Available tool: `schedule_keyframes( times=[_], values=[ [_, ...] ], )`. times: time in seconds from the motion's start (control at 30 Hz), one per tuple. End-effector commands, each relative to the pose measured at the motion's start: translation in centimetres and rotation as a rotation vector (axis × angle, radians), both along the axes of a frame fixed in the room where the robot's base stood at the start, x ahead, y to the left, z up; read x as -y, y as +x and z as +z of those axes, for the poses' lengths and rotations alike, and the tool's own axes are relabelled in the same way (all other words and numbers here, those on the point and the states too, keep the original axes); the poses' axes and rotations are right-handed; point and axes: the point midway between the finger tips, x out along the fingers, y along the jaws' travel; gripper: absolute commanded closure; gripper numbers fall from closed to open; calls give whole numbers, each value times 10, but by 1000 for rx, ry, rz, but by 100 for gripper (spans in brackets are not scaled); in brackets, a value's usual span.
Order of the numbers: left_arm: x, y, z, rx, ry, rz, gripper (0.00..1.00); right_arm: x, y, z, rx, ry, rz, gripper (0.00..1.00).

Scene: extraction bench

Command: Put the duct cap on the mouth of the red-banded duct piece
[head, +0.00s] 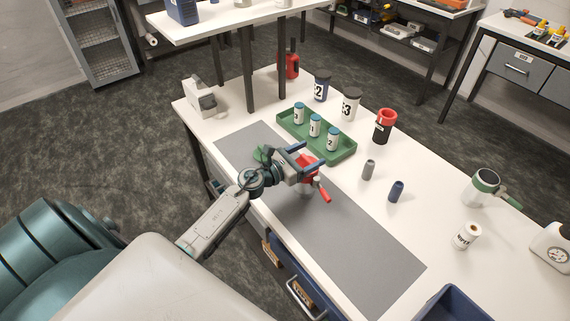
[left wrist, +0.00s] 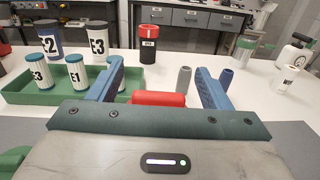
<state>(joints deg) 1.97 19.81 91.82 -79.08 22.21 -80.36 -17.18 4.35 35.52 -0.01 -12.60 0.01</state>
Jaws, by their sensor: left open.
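A red piece with a red handle (head: 323,190) is at the grey mat, partly hidden under my left gripper (head: 313,151); it looks like the red-banded duct piece. In the left wrist view its red top (left wrist: 158,98) shows low between the two blue fingers. My left gripper is open with its fingers apart; I cannot tell whether they touch the red piece. A green object (head: 260,153), partly hidden behind my wrist, lies on the mat; I cannot tell whether it is the duct cap. My right gripper is not in view.
A green tray (head: 345,155) with several labelled vials is just beyond the gripper. A black jar with red top (head: 384,130), a grey cylinder (head: 369,170) and a blue one (head: 397,191) stand right of it. A green-banded piece (head: 482,187) is farther right. The mat's near-right part is clear.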

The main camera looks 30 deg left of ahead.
Motion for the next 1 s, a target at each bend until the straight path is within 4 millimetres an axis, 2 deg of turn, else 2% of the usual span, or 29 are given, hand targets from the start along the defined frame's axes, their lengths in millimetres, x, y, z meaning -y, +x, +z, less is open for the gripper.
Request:
schedule_keyframes(
  times=[0.2, 0.43, 0.7, 1.0],
  values=[
    [-20, -47, -6, -3, 7, -2, 28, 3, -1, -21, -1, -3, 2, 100],
    [-35, -88, -6, -3, 5, -4, 28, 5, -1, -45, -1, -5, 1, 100],
    [-44, -107, -2, 1, 3, -1, 28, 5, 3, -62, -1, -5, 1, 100],
    [-45, -111, 1, -1, -1, -1, 28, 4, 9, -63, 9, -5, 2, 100]
  ],
)
